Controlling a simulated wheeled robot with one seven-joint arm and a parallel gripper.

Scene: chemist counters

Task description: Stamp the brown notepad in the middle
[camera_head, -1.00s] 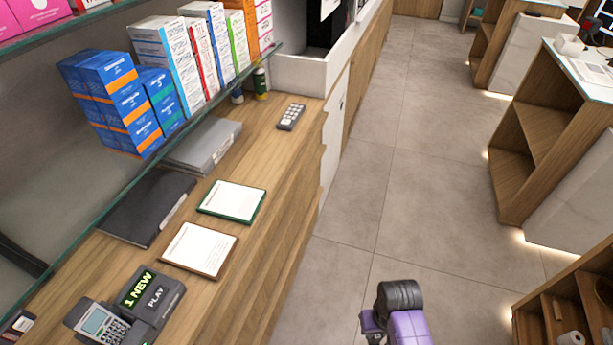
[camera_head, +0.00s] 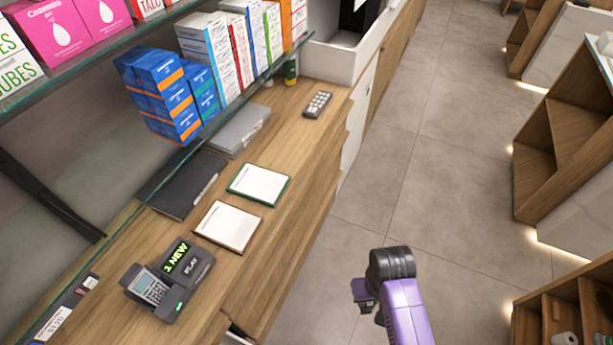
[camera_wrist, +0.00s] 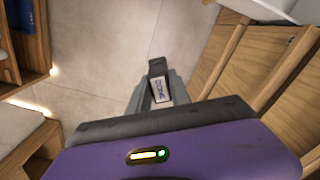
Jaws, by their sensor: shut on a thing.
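The brown notepad (camera_head: 228,226) lies flat on the wooden counter with its white page up. Its page shows no clear mark at this size. In the wrist view, my gripper (camera_wrist: 157,72) is shut on a small stamp (camera_wrist: 160,91) with a pale face and blue lettering. The stamp is partly hidden between the dark fingers. In the head view, my purple and black arm is over the floor, to the right of the counter and apart from the notepad. I cannot make out the fingers or the stamp there.
A green notepad (camera_head: 259,184) lies just beyond the brown one. A black folder (camera_head: 186,186) is to its left, and a card terminal (camera_head: 157,287) stands nearer. A glass shelf (camera_head: 90,228) with boxes overhangs the counter's left. The floor (camera_head: 400,190) is clear.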

